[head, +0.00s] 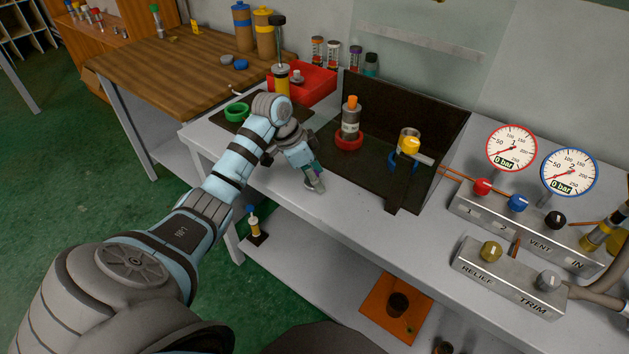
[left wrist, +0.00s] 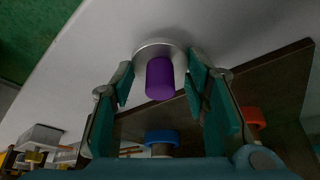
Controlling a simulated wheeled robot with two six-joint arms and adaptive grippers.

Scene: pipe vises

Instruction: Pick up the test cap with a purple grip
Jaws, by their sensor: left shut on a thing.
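The test cap with a purple grip (left wrist: 160,79) shows in the left wrist view, between the fingers of my left gripper (head: 314,179). Its pale metal disc (left wrist: 153,46) is at the end away from the camera. My left gripper is shut on the purple grip, low over the grey bench (head: 352,194) near its front edge. In the head view the gripper mostly hides the cap, and I cannot tell whether the disc touches the bench. My right gripper is not in view.
A dark tray with raised walls (head: 372,190) lies just right of the gripper. It holds an orange-topped cylinder in a red ring (head: 348,141) and a yellow-capped fitting by a blue vise (head: 393,161). A green ring (head: 237,112) and a red bin (head: 316,86) stand behind.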

